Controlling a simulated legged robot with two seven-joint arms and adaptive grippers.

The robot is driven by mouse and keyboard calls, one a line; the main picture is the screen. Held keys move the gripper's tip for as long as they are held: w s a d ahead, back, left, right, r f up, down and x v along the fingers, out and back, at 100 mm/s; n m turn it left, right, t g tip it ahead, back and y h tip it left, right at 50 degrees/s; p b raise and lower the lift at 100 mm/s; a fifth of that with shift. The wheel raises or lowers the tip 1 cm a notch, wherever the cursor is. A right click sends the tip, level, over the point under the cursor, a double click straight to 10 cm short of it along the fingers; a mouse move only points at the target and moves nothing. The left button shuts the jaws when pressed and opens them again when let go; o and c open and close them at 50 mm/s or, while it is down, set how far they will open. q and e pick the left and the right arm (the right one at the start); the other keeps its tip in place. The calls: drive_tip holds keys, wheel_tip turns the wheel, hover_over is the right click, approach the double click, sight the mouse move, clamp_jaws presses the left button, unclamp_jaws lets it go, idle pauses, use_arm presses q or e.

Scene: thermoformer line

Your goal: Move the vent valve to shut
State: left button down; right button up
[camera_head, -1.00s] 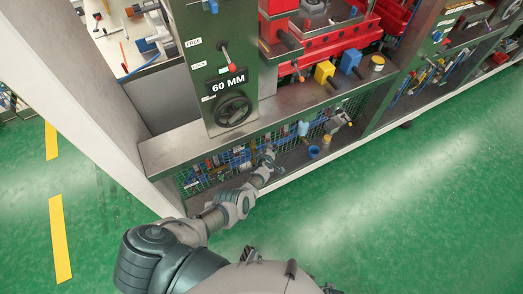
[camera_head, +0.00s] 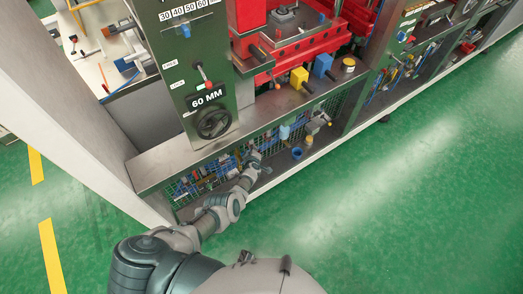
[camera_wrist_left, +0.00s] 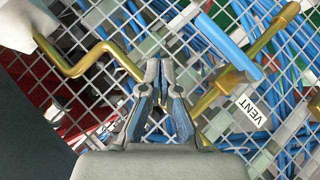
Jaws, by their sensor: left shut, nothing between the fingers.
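In the left wrist view, the vent valve shows as a brass body (camera_wrist_left: 232,78) with a long blue lever (camera_wrist_left: 228,42) slanting from upper left to lower right. A white tag reading VENT (camera_wrist_left: 254,110) hangs by the brass pipe. My left gripper (camera_wrist_left: 158,66) is shut and empty, its fingertips together left of the lever and apart from it in the picture. In the head view the left gripper (camera_head: 255,158) is low in front of the mesh under the bench. The valve is too small to make out there. My right gripper is not in view.
Wire mesh (camera_head: 222,172) with blue cables behind it fills the space under the metal ledge (camera_head: 160,168). A bent brass pipe (camera_wrist_left: 78,66) runs at the wrist view's left. A handwheel (camera_head: 213,122) sits above the ledge. The green floor (camera_head: 400,210) in front is clear.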

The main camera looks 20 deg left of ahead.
use_arm(q)
drive_tip(key=s+d+r+p, duration=0.4)
drive_tip(key=d+r+p, duration=0.2)
drive_tip(key=r+p, duration=0.1)
drive_tip(key=shift+s+r+p, duration=0.15)
drive_tip(key=shift+s+p, duration=0.05)
drive_tip(key=shift+p, duration=0.6)
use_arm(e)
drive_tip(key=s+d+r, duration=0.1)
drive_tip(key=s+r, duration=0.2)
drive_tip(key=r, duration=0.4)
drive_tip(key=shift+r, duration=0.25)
use_arm(q)
drive_tip(key=shift+a, duration=0.4)
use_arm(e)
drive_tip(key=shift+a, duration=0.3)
